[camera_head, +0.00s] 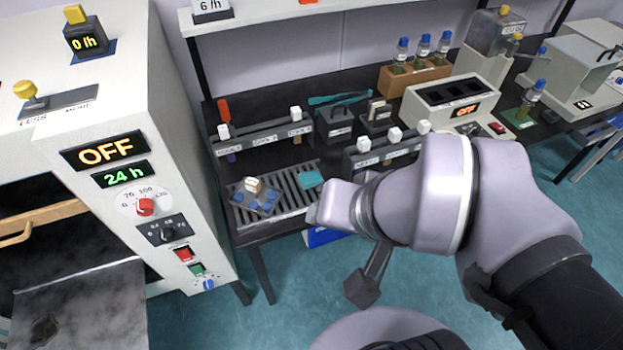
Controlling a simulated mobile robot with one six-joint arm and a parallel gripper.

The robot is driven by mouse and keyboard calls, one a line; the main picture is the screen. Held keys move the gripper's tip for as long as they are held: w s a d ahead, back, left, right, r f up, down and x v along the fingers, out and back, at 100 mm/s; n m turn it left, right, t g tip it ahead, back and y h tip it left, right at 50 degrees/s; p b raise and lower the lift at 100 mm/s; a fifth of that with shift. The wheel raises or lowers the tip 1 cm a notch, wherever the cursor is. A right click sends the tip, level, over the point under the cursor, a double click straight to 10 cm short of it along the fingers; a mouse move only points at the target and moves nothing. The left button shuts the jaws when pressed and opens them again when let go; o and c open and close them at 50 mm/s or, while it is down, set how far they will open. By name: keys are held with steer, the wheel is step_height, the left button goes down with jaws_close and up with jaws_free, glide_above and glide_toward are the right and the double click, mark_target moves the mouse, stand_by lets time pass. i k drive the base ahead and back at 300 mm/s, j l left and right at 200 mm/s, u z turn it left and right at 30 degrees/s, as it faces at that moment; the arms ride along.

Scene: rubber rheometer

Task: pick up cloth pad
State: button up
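A small teal piece (312,179), which looks like the cloth pad, lies on the slatted grey rack (290,187) at the front of the dark bench. My gripper (316,213) is at the rack's front right corner in the picture, just below the teal piece. My wrist covers the area to its right. The fingers are mostly hidden by the wrist, so I cannot tell whether they are open or shut. Whether the gripper touches the rack cannot be told. The teal piece looks clear of the gripper.
A blue-dotted plate (256,197) with a pale knob lies on the rack's left part. White-knobbed holders (265,138) stand behind the rack. A large white oven (110,150) with its door open stands left. A bottle rack (413,77) stands at the back.

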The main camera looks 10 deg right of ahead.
mark_target(310, 179)
steer(key=u, duration=1.7)
steer(key=z, duration=1.7)
steer(key=i+j+z, duration=0.35)
steer(key=i+j, duration=0.15)
steer(key=i, duration=0.15)
